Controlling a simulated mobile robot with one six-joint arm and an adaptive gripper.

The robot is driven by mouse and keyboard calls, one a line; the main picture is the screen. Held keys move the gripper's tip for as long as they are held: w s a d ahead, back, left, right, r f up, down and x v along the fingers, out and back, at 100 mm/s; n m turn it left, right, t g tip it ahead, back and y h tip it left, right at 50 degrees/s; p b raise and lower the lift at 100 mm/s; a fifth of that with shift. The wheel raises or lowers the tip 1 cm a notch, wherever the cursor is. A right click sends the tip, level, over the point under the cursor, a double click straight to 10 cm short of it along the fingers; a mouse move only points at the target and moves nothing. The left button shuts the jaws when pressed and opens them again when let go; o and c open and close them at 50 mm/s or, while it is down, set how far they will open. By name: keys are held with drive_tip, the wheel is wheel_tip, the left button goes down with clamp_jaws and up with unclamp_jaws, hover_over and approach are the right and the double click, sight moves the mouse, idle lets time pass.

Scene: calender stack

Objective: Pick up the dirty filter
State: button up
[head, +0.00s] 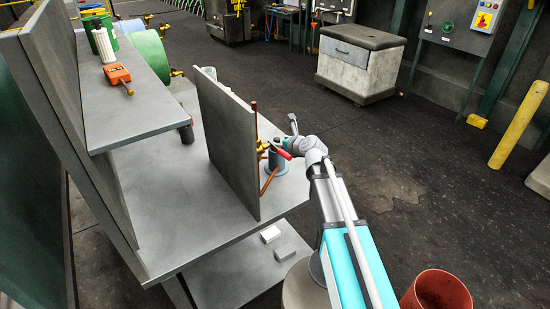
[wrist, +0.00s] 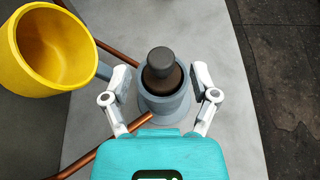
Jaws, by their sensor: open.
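The dirty filter (wrist: 160,72) is a dark brown cylinder with a grey knob on top. It sits upright in a round grey housing (wrist: 180,108) in the wrist view. My gripper (wrist: 161,78) is open, with one finger on each side of the housing's upper part; I cannot tell whether they touch it. In the head view my gripper (head: 286,146) is at the housing (head: 275,163), beside the upright grey panel; the filter is hard to make out there. A white pleated filter (head: 103,45) stands on the upper shelf.
A yellow cup-shaped part (wrist: 22,80) is close to the left of my gripper. Copper pipes (wrist: 110,152) run beside the housing. The upright panel (head: 228,140) stands left of it. An orange meter (head: 117,74) lies on the shelf (head: 150,105). A red bucket (head: 412,298) is at lower right.

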drive_tip(key=shift+b+x, duration=0.3)
drive_tip(key=shift+x, duration=1.05)
drive_tip(key=shift+s, duration=0.1)
clamp_jaws()
